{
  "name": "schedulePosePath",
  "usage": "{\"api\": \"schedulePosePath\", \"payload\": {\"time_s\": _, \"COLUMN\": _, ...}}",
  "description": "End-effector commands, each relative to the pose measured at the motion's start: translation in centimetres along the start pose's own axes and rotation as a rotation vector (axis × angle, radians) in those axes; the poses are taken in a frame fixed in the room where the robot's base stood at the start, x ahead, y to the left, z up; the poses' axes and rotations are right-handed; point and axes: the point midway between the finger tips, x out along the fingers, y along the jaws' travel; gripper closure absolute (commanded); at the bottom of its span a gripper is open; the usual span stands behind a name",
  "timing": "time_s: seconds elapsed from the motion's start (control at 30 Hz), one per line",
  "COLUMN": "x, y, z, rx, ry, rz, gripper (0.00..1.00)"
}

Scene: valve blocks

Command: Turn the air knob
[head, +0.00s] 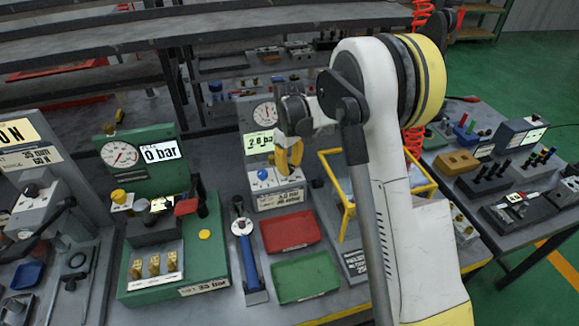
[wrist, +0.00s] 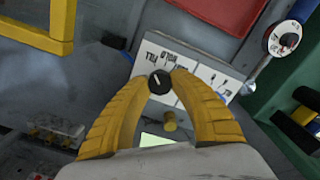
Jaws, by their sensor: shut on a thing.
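In the wrist view, a small round black knob (wrist: 159,80) with a white pointer line sits between my yellow fingertips. My gripper (wrist: 161,88) is shut on it, with a fingertip on each side. The knob stands beside a white label plate (wrist: 190,68) whose lettering shows upside down. In the head view, my gripper (head: 286,170) points down at the front of the grey valve block (head: 278,199). The fingers hide the black knob there. A blue knob (head: 263,175) on the block stands left of my fingers. A lit display (head: 259,142) reads about 7.8 bar.
A round gauge (head: 265,113) stands behind the block. A red tray (head: 290,232) and a green tray (head: 305,277) lie in front. A yellow frame (head: 346,213) stands close on the right. A blue-handled tool (head: 249,262) and a green station (head: 172,265) are on the left.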

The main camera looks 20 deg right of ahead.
Motion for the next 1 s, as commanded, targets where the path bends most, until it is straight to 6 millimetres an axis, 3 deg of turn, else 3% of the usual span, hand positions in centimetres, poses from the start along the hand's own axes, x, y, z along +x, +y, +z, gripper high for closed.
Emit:
{"api": "schedulePosePath", "payload": {"time_s": 0.27, "x": 0.0, "y": 0.0, "z": 0.0, "rx": 0.0, "ry": 0.001, "rz": 0.0, "gripper": 1.0}}
{"api": "schedulePosePath", "payload": {"time_s": 0.3, "x": 0.0, "y": 0.0, "z": 0.0, "rx": 0.0, "ry": 0.001, "rz": 0.0, "gripper": 0.61}}
{"api": "schedulePosePath", "payload": {"time_s": 0.37, "x": 0.0, "y": 0.0, "z": 0.0, "rx": 0.0, "ry": 0.001, "rz": 0.0, "gripper": 0.48}}
{"api": "schedulePosePath", "payload": {"time_s": 0.73, "x": -0.6, "y": 0.0, "z": 0.0, "rx": 0.001, "ry": 0.0, "rz": 0.0, "gripper": 0.48}}
{"api": "schedulePosePath", "payload": {"time_s": 1.0, "x": -5.8, "y": 0.0, "z": 0.0, "rx": 0.001, "ry": 0.0, "rz": 0.0, "gripper": 0.48}}
